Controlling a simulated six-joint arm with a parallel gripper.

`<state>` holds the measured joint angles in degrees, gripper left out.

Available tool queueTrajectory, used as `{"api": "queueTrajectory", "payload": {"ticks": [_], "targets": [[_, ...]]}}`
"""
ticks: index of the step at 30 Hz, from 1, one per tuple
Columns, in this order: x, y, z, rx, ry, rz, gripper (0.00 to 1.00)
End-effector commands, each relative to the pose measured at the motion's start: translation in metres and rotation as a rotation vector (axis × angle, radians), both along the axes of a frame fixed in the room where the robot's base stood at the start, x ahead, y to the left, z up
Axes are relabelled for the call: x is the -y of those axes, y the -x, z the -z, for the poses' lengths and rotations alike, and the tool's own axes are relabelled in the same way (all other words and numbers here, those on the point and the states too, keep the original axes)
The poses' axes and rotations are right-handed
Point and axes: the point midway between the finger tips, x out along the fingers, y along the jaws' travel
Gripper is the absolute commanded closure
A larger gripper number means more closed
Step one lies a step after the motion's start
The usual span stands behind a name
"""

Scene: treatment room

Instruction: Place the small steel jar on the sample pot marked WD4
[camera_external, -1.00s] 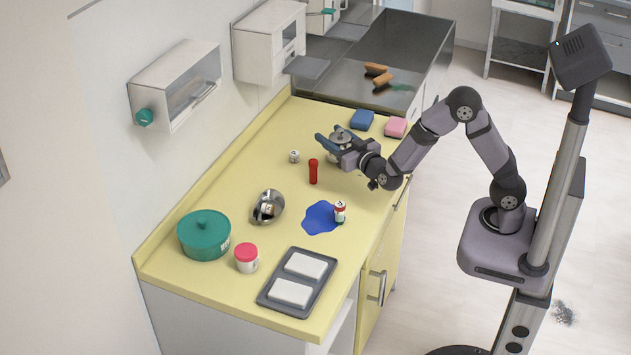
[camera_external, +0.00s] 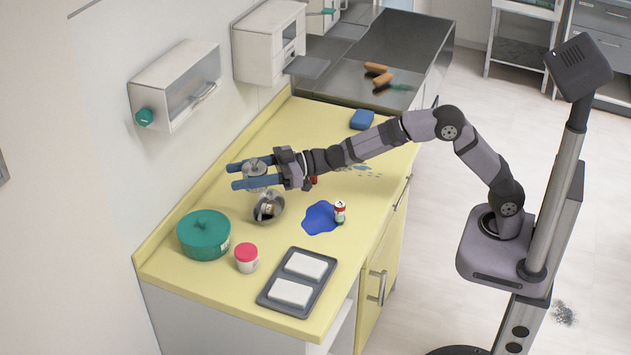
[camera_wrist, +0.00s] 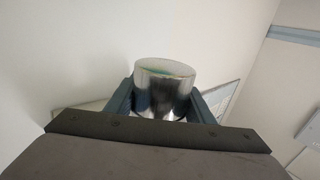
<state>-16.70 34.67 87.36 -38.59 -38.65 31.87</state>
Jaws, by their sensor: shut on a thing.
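My gripper (camera_external: 250,176) is shut on the small steel jar (camera_external: 255,170) and holds it above the worktop, near the metal scoop-like dish. In the wrist view the shiny jar (camera_wrist: 162,90) sits between both fingers. I cannot read WD4 on any pot. A white pot with a pinkish-red lid (camera_external: 246,259) stands at the front left. A small red-and-white container (camera_external: 340,211) stands at the edge of a blue patch. A small brown-and-white item (camera_external: 268,209) lies in the metal dish (camera_external: 275,205).
A teal lidded pot (camera_external: 204,236) stands left of the red-lidded pot. A grey tray (camera_external: 297,282) with two white pads lies at the front. A red item (camera_external: 314,180) is partly hidden by my arm. A blue sponge (camera_external: 362,119) lies at the back. Wall cabinets overhang the left side.

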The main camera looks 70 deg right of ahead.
Motion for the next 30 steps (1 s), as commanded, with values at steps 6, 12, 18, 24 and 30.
{"api": "queueTrajectory", "payload": {"ticks": [6,12,18,24,30], "targets": [[-0.069,0.013,0.01,0.003,-0.001,-0.218,0.78],[-0.103,0.021,0.021,0.001,-0.001,-0.326,0.78],[-0.114,0.023,0.025,0.002,-0.002,-0.356,0.78],[-0.114,0.023,0.034,-0.001,-0.002,-0.358,0.78],[-0.114,0.023,0.064,-0.004,-0.002,-0.358,0.78]]}}
